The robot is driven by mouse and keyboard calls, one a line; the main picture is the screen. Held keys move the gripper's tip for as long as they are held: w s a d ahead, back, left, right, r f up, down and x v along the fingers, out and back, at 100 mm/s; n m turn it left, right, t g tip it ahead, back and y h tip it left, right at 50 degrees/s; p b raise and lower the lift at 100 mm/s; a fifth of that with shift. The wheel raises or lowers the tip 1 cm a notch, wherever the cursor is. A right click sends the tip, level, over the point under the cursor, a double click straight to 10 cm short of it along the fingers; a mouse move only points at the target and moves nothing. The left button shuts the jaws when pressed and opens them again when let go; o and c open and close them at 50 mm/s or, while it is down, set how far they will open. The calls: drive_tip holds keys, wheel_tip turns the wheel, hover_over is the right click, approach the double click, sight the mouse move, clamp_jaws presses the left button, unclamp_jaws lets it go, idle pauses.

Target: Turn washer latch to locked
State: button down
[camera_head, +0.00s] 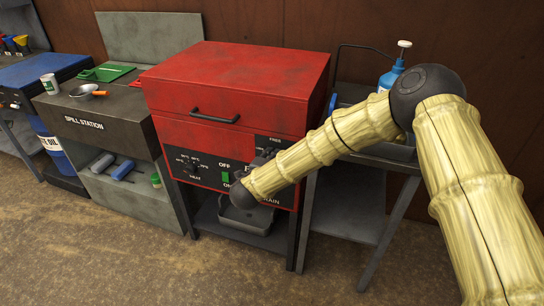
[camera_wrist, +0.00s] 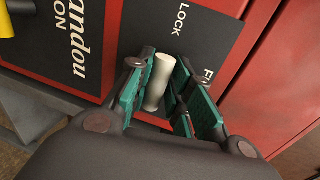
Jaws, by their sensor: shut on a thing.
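The red washer (camera_head: 238,85) stands in the middle of the head view with its lid down. On its front, a black plate (camera_wrist: 204,30) carries the words LOCK and FREE in the wrist view. The pale latch handle (camera_wrist: 157,84) stands between the teal-padded fingers of my gripper (camera_wrist: 160,78), which are shut on it. Which mark the latch points to is unclear, as the fingers cover its base. In the head view my arm hides the latch and much of the plate.
A green switch (camera_head: 225,177) and a dial (camera_head: 191,166) sit left of my gripper on the washer front. A grey drain tray (camera_head: 246,219) is below. The spill station (camera_head: 105,125) stands left, and a side table with a blue bottle (camera_head: 391,76) stands right.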

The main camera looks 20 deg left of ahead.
drive_tip(key=shift+w+r, duration=0.1)
idle(0.4)
drive_tip(key=c, duration=1.3)
unclamp_jaws()
drive_tip(key=shift+o, duration=0.2)
drive_tip(key=s+r, duration=0.2)
drive_tip(key=s, duration=1)
drive_tip(key=shift+a, duration=0.25)
drive_tip(key=shift+r, duration=0.1)
